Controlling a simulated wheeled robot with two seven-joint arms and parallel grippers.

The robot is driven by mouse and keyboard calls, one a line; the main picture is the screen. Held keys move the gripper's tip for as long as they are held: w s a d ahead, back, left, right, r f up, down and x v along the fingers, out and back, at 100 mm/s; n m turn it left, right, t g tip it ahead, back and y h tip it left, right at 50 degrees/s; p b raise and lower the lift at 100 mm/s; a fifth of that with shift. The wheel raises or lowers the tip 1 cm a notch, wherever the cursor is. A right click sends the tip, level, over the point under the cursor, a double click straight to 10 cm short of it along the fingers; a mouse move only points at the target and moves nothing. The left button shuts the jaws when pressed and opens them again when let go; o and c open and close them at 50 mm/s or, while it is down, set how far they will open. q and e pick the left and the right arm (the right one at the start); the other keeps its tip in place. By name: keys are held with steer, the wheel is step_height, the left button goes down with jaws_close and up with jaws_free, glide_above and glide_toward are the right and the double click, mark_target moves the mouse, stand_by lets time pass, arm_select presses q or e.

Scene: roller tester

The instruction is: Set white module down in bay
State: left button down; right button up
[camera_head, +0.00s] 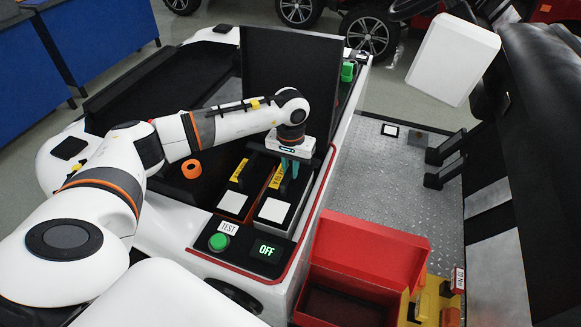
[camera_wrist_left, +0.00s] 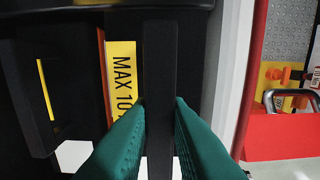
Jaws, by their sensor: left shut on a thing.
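My left gripper (camera_head: 290,166) reaches down over the right of two side-by-side black modules in the open machine. In the left wrist view its green fingers (camera_wrist_left: 160,108) are shut on the black upright bar (camera_wrist_left: 160,60) of the white module. A white square (camera_head: 274,210) marks that module's near end, and a yellow MAX label (camera_wrist_left: 121,75) lies left of the bar. The left module has its own white square (camera_head: 232,202) and an orange side. The module's underside and the bay floor are hidden, so I cannot tell whether it touches the floor.
A green TEST button (camera_head: 218,242) and an OFF display (camera_head: 267,250) sit on the near panel. An orange roll (camera_head: 191,168) lies left of the modules. A black panel (camera_head: 290,75) stands behind the arm. An open red box (camera_head: 365,250) is at the right.

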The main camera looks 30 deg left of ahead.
arm_select(q)
steer(key=shift+w+f+b, duration=0.1)
steer(key=shift+f+b, duration=0.9)
steer(key=shift+f, duration=0.05)
steer(key=c, duration=1.3)
jaws_free()
steer(key=shift+s+f, duration=0.2)
steer(key=shift+f, duration=0.05)
step_height(320, 180, up, 12)
steer(key=shift+r+b, duration=0.2)
steer(key=shift+b, duration=0.45)
